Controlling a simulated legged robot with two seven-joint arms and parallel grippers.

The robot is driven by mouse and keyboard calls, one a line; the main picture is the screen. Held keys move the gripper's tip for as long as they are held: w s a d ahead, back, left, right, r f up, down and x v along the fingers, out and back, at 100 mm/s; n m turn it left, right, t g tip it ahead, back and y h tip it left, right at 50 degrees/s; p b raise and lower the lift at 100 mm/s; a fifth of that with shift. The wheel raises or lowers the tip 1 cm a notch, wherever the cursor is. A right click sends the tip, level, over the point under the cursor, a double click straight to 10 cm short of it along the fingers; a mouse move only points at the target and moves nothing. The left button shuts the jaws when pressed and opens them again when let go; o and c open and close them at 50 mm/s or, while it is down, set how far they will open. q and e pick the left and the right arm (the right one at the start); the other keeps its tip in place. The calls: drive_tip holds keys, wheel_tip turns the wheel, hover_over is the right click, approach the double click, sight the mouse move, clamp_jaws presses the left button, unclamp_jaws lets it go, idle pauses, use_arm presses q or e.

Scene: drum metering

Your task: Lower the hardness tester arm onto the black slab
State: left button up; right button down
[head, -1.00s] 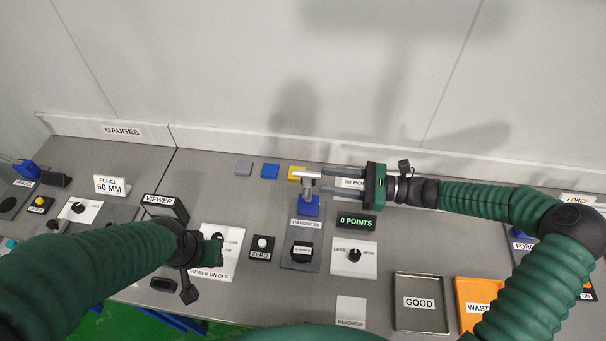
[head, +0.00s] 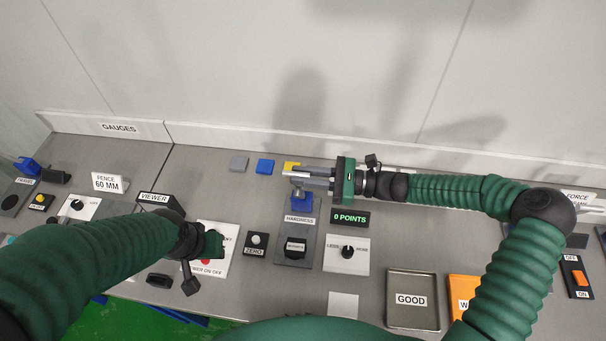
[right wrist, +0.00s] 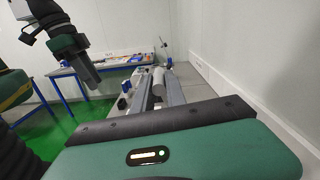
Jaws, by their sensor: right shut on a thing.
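The hardness tester has a grey panel marked HARDNESS, a blue post (head: 302,204) and a silver arm (head: 298,183) raised at its top. The black slab (head: 295,246) lies lower on the same panel, apart from the arm. My right gripper (head: 290,172) reaches in from the right and is shut on the arm's grey end. In the right wrist view its fingers stand either side of a grey cylindrical piece (right wrist: 158,82). My left gripper (head: 213,245) hangs over the viewer switch panel; its fingers are not clear.
The display (head: 349,218) reads 0 POINTS. A dial panel (head: 346,254) is right of the tester and a ZERO button (head: 256,242) left. The GOOD tray (head: 412,324) and orange waste tray (head: 464,291) lie front right. Coloured blocks (head: 264,166) lie behind.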

drive_tip(key=shift+s+a, duration=0.15)
drive_tip(key=shift+a, duration=0.7)
use_arm(q)
drive_tip(key=shift+s+a, duration=0.15)
drive_tip(key=shift+a, duration=0.35)
use_arm(e)
drive_tip(key=shift+a, duration=0.15)
use_arm(q)
drive_tip(key=shift+a, duration=0.15)
use_arm(e)
drive_tip(key=shift+a, duration=0.1)
